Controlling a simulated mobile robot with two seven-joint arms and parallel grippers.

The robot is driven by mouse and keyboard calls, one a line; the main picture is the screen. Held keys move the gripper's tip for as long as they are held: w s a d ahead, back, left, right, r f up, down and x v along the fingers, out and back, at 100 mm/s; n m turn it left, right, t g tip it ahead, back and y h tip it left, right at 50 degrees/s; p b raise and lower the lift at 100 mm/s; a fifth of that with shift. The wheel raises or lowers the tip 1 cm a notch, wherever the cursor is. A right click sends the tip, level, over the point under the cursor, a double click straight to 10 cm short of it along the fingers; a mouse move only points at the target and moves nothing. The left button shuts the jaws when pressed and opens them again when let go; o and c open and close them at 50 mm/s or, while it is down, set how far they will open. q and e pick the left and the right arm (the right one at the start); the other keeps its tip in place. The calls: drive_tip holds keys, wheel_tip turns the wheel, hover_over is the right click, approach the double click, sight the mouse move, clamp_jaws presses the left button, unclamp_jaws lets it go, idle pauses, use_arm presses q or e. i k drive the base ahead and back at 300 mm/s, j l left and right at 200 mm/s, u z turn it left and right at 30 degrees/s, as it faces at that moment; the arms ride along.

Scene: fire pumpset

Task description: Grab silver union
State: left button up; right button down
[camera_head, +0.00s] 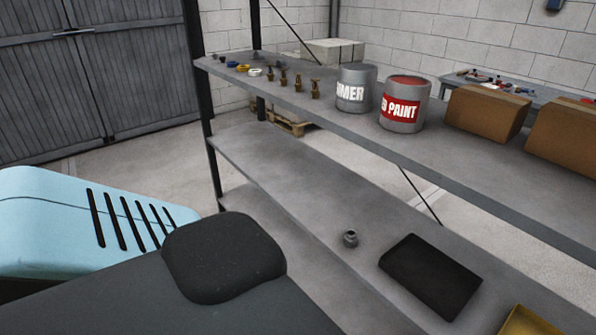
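A small grey metal fitting, which looks like the silver union (350,239), sits on the middle shelf (290,180) of the rack, near the shelf's front edge. It stands apart from other things, to the left of a flat black tray or plate (430,275). It is small in the picture, so its fine details cannot be told. Neither of my grippers shows in the head view.
The top shelf (452,163) holds several brass fittings, coloured rings, a primer can (356,88), a red paint can (405,104) and cardboard boxes (487,112). A yellow bin (528,322) is at the lower right. The middle shelf's left part is bare.

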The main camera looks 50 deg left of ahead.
sight(350, 240)
drive_tip(key=l+u, duration=0.1)
drive_tip(key=u, duration=1.85)
drive_tip(key=k+l, duration=0.1)
drive_tip(key=l, duration=1.3)
drive_tip(key=z, duration=0.8)
drive_tip(key=i+j+z, duration=0.1)
drive_tip(key=j+z, duration=1)
drive_tip(key=j, duration=0.6)
